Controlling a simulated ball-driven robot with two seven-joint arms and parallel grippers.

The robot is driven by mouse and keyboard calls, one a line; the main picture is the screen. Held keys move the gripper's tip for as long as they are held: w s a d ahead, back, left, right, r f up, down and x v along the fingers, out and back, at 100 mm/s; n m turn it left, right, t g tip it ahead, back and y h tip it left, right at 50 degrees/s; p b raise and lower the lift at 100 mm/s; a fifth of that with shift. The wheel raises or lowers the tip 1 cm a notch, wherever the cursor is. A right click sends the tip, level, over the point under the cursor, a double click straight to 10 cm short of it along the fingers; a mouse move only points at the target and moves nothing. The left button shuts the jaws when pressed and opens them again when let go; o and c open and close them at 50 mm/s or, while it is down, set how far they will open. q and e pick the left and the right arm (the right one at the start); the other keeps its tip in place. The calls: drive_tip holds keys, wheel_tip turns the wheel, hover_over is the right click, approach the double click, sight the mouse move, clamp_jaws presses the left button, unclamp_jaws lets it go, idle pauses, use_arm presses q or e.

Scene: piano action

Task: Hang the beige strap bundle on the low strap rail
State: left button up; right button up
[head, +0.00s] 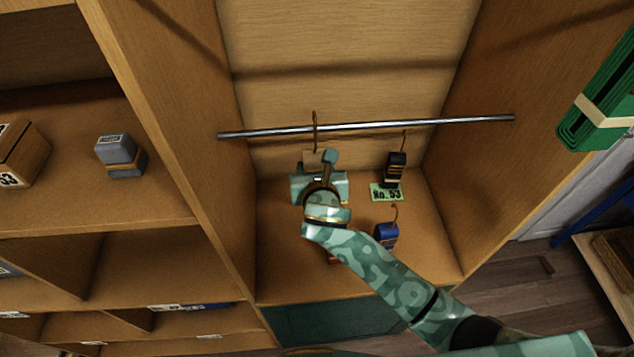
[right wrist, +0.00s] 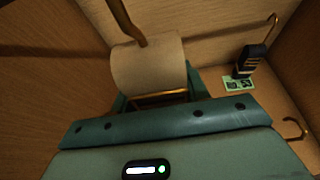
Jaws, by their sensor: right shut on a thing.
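The beige strap bundle (right wrist: 148,68) is held in my right gripper (right wrist: 160,98), which is shut on it. In the head view, a little of the bundle (head: 311,158) shows behind my right gripper (head: 320,172); the gripper covers the rest. Its copper-coloured hook (head: 315,132) points up, and its tip shows just above the metal strap rail (head: 360,127). The hook crosses the rail in the picture; I cannot tell whether it rests on it. In the right wrist view the hook (right wrist: 124,18) leaves the top of the picture. My left gripper is out of view.
A black bundle with a hook (head: 396,165) is at the right, by a green "No. 53" label (head: 386,193). A blue bundle (head: 385,235) stands nearer the front, beside my arm. The compartment's left wall (head: 205,150) and right wall (head: 510,130) bound the space.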

drive_tip(key=shift+b+x, duration=0.6)
drive_tip(key=shift+x, duration=0.25)
drive_tip(key=shift+d+f+b, duration=0.1)
drive_tip(key=shift+f+b, duration=0.25)
drive_tip(key=shift+f, duration=0.35)
drive_tip(key=shift+f+b, duration=0.3)
drive_tip(key=shift+f, duration=0.2)
drive_tip(key=o, duration=1.2)
drive_tip(key=shift+s, duration=0.15)
